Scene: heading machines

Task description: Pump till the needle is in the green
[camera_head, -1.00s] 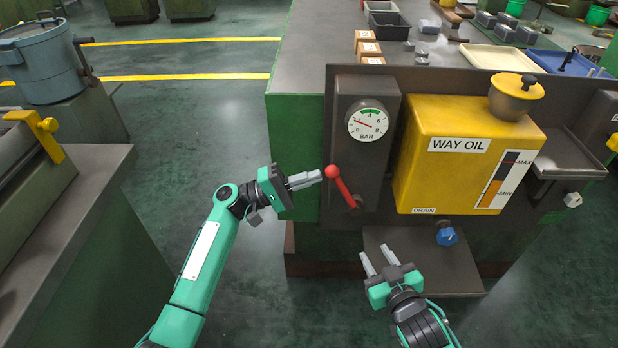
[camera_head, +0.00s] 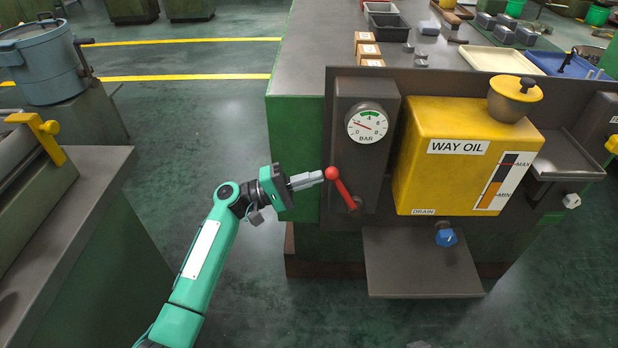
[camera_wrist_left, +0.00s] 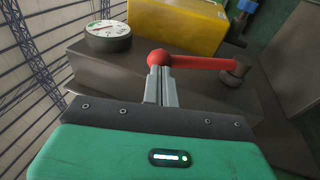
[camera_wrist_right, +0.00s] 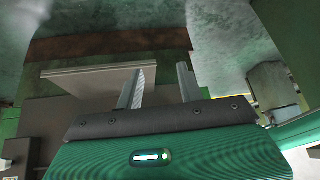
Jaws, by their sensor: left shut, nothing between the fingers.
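The pressure gauge (camera_head: 367,123) marked BAR has a green band at the top of its dial. Its needle points left and slightly up, outside the green. Below it, a red pump lever (camera_head: 345,192) with a round red knob (camera_head: 331,174) slopes up to the left from its pivot. My left gripper (camera_head: 321,178) is shut and empty, its fingertips at the knob's left side. In the left wrist view the knob (camera_wrist_left: 158,58) is right at the fingertips (camera_wrist_left: 161,72); contact is hard to tell. My right gripper (camera_wrist_right: 160,72) is open and empty in the right wrist view.
The yellow WAY OIL tank (camera_head: 463,160) stands right of the gauge panel. A blue drain knob (camera_head: 446,238) sits below it, above a grey shelf (camera_head: 420,275). A bench (camera_head: 60,225) stands at the left. The floor between is clear.

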